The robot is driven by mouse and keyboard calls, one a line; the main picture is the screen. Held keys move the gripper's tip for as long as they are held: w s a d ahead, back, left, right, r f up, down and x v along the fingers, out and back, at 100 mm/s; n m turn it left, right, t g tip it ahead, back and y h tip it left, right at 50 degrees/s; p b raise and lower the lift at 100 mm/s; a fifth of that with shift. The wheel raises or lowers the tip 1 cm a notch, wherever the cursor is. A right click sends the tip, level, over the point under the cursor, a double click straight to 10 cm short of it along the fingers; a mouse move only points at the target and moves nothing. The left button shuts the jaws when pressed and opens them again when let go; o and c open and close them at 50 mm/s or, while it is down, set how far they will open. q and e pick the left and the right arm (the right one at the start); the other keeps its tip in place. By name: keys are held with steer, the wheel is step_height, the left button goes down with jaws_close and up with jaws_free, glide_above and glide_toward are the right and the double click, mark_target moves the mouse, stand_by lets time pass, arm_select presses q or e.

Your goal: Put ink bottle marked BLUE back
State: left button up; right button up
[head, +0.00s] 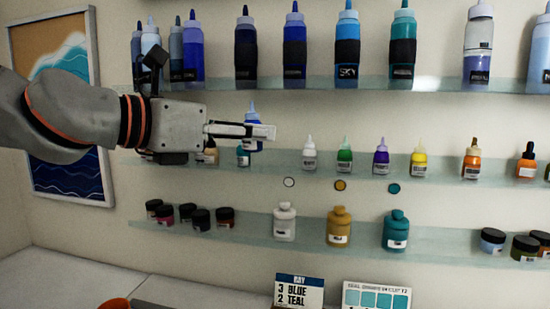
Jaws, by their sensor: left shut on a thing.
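My left gripper (262,131) comes in from the left at the middle shelf (345,170). It is shut on a small blue ink bottle (252,146), which is upright with its pale blue nozzle above the fingers. The fingers cover the middle of the bottle, and I cannot read its label. The bottle's base is close to the shelf; I cannot tell whether it touches. My right gripper is not in view.
A teal bottle (242,157) stands just left of the held bottle and a white one (309,155) to its right. Green (344,157), purple (381,160) and yellow (419,160) bottles follow. Large bottles line the upper shelf (345,86); jars and bottles stand on the lower shelf (355,243).

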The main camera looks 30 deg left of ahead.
arm_select(q)
steer(key=w+a, duration=0.1)
steer(key=w, duration=0.4)
steer(key=w+a+f+p, duration=0.1)
steer(key=w, duration=0.5)
steer(key=w+a+f, duration=0.1)
steer(key=w+a, duration=0.1)
steer(key=w, duration=0.3)
steer(key=shift+w+a+f+p, duration=0.1)
steer(key=shift+w+f+p, duration=0.1)
steer(key=shift+p, duration=0.15)
steer(key=shift+s+a+f, duration=0.1)
steer(key=shift+f, duration=0.45)
step_height(320, 180, down, 2)
steer(key=shift+f, duration=0.25)
steer(key=shift+w+f, duration=0.25)
steer(key=shift+f, duration=0.3)
